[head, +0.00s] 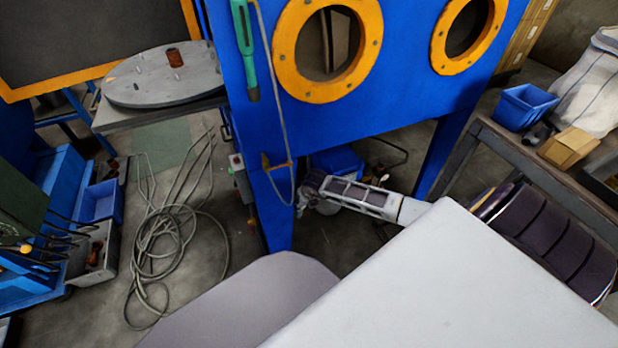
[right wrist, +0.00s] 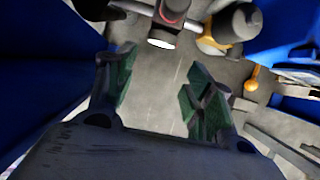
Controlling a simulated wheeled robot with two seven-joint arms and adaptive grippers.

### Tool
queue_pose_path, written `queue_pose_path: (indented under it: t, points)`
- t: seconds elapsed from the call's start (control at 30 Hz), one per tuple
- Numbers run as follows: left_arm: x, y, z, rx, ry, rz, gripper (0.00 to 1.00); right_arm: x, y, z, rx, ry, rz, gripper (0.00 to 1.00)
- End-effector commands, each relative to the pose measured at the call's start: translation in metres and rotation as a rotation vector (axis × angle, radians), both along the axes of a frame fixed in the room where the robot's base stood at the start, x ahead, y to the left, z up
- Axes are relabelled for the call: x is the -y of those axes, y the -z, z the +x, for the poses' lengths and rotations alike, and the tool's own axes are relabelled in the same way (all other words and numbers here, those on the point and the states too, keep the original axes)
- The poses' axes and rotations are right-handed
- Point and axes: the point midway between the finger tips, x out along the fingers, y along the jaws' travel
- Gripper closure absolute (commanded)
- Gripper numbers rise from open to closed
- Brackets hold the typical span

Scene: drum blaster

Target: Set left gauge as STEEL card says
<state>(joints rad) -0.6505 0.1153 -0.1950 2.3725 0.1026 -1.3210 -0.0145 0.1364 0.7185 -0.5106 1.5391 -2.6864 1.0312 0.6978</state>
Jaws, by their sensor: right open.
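My right gripper (head: 306,190) is low beneath the blue cabinet, beside its front leg. In the right wrist view its two dark green-padded fingers (right wrist: 160,92) stand apart, with only grey floor showing between them. Beyond the fingertips is a dark cylindrical part (right wrist: 168,22) with a red ring and a pale end. To its right is a grey-black rounded part (right wrist: 238,24) on a yellow body. Neither is touched by the fingers, and I cannot tell whether either belongs to a gauge. No gauge face or STEEL card is readable in either view. My left gripper is not in view.
The blue cabinet (head: 400,105) has orange-ringed round openings (head: 373,50). A green-handled tool (head: 243,40) and hose hang on its front. A blue bin (head: 335,163) stands beneath it. Coiled cable (head: 165,240) lies on the floor at left. A workbench (head: 545,180) stands at right.

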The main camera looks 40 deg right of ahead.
Motion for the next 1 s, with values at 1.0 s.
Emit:
queue_pose_path:
  t: [1.0]
  points:
    - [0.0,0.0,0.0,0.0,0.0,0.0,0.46,-0.008,0.0,-0.034,0.0,-0.001,0.0,0.47]
